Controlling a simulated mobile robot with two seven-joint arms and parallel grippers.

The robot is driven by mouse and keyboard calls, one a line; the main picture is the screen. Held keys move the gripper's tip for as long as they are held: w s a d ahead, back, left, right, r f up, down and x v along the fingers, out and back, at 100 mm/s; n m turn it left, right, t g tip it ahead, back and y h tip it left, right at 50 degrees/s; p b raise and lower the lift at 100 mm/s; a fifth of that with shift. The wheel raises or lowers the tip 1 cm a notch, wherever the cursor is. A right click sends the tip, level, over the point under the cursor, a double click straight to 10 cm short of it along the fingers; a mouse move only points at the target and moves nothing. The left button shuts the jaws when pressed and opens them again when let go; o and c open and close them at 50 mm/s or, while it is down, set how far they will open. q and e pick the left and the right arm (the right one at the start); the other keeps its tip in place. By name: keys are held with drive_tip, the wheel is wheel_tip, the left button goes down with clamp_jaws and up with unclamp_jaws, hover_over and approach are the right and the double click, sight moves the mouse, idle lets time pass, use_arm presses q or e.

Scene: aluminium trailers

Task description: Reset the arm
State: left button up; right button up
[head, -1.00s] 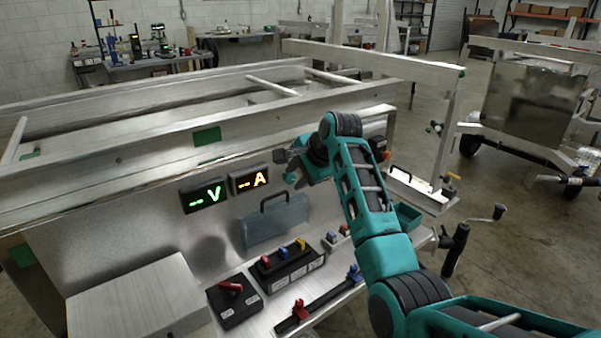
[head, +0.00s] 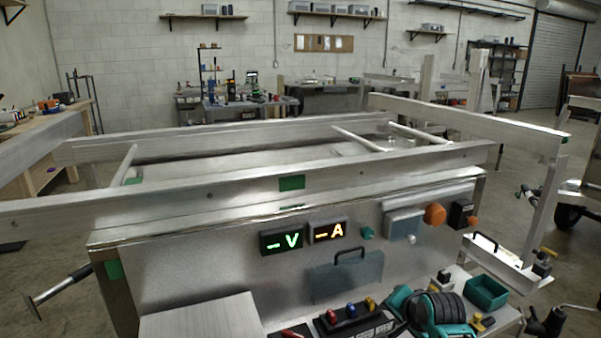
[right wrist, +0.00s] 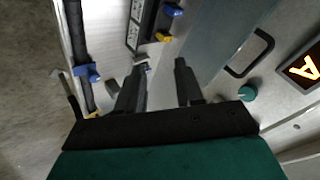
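My right arm (head: 435,308) shows only in part at the bottom of the head view, low in front of the panel. Its gripper cannot be made out there. In the right wrist view my right gripper (right wrist: 160,65) has its two dark fingers apart with nothing held between them. The fingers are over the panel's front shelf, near a black terminal block with blue and yellow knobs (right wrist: 163,25). My left gripper is in neither view.
An aluminium panel carries a green "V" display (head: 288,239), an orange "A" display (head: 327,230), a teal knob (head: 368,233) and an orange knob (head: 435,214). A clear plate with a black handle (head: 345,275) stands below. A green bin (head: 486,292) sits at right.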

drive_tip(key=s+f+n+t, duration=0.1)
drive_tip(key=s+f+n, duration=0.65)
drive_tip(key=s, duration=0.65)
drive_tip(key=s+a+f+n, duration=0.1)
drive_tip(key=s+a+n, duration=0.1)
drive_tip(key=s, duration=0.5)
drive_tip(key=s+a+f+n+t+y, duration=0.1)
drive_tip(key=s+a+n, duration=0.1)
drive_tip(key=s, duration=0.4)
drive_tip(key=shift+s+f, duration=0.35)
